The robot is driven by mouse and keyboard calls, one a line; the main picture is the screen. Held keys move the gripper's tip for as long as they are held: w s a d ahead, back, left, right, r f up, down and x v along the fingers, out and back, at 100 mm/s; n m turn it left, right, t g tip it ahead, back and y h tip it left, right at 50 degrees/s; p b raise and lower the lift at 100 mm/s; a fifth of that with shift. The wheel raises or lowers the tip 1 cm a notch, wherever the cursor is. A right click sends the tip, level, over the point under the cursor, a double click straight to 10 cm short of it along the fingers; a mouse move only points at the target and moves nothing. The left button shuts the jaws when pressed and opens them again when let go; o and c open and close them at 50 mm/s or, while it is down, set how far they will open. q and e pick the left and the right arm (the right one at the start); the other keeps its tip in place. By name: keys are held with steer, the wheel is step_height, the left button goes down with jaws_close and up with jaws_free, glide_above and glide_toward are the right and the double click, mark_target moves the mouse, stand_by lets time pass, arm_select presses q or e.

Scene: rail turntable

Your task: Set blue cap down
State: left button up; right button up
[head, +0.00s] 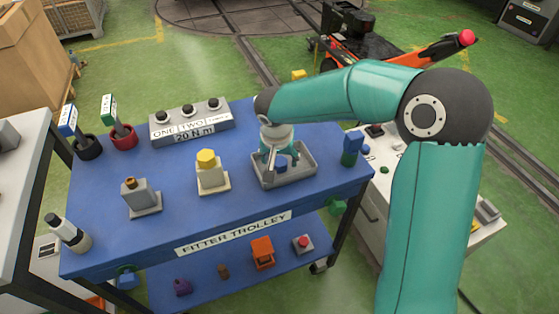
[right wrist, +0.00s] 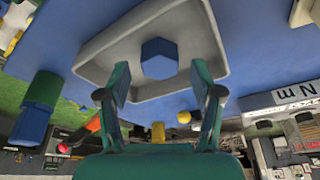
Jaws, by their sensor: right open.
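The blue cap (head: 281,162) sits in the grey tray (head: 289,180) on the right part of the blue trolley top. The right wrist view shows the cap (right wrist: 159,58) as a blue hexagon on the tray floor, inside the tray's rim (right wrist: 213,45). My right gripper (head: 282,158) comes down over the tray from above. Its fingers (right wrist: 160,88) are spread wide, with nothing held between them. In the wrist view the cap appears beyond the fingertips and apart from both. My left gripper is not in view.
A blue-topped green piece (head: 351,149) stands right of the tray. A yellow-capped fitting (head: 208,172) and a brown-tipped fitting (head: 140,197) stand to the left. A grey box marked 20 N m (head: 191,122) is behind.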

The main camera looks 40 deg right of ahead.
steer(key=v, duration=1)
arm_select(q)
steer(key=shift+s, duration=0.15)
arm_select(e)
steer(key=shift+s+f, duration=0.1)
steer(key=shift+f, duration=0.05)
